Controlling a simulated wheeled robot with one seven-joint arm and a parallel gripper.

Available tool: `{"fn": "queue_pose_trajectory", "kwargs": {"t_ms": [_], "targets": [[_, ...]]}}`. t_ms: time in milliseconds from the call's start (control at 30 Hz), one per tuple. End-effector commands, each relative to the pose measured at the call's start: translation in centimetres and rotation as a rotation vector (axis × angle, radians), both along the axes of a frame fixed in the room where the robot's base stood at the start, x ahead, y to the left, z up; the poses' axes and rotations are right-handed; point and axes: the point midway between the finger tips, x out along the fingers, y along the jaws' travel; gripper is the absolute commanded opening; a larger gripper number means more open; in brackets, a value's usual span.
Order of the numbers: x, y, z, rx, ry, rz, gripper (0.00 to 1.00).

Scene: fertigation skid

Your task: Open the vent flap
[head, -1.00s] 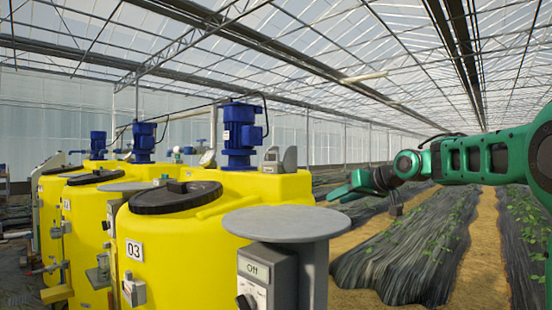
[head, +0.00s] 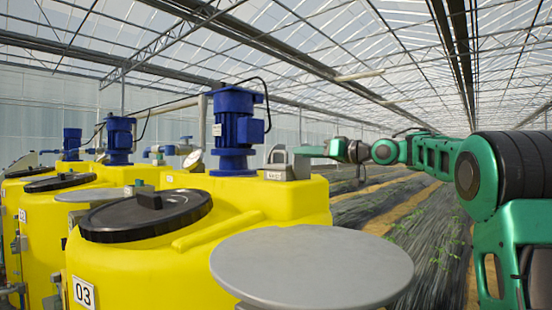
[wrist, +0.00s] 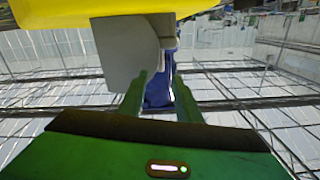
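The vent flap looks to be the grey rounded plate of a small grey fitting (head: 279,160) on top of the yellow tank, right of the blue motor. In the wrist view, a grey plate (wrist: 122,58) hangs below the yellow tank surface, which appears upside down. My gripper (head: 303,150) is at the right side of this fitting in the head view. In the wrist view its two green fingers (wrist: 160,75) are apart with no object gripped between them. The left finger overlaps the plate's edge; I cannot tell whether it touches.
A blue motor (head: 236,130) stands close left of the fitting, and its blue body (wrist: 158,90) shows beyond the fingers. A black lid (head: 130,219) and a round grey platform (head: 312,270) are nearer. Planted rows (head: 425,225) lie at the right.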

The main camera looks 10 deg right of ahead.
Motion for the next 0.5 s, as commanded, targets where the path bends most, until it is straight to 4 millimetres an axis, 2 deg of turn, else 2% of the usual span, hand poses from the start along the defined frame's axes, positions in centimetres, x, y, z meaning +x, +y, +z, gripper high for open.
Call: {"fn": "queue_pose_trajectory", "kwargs": {"t_ms": [500], "targets": [[6.7, 5.7, -0.1, 0.0, 0.002, 0.011, 0.31]]}}
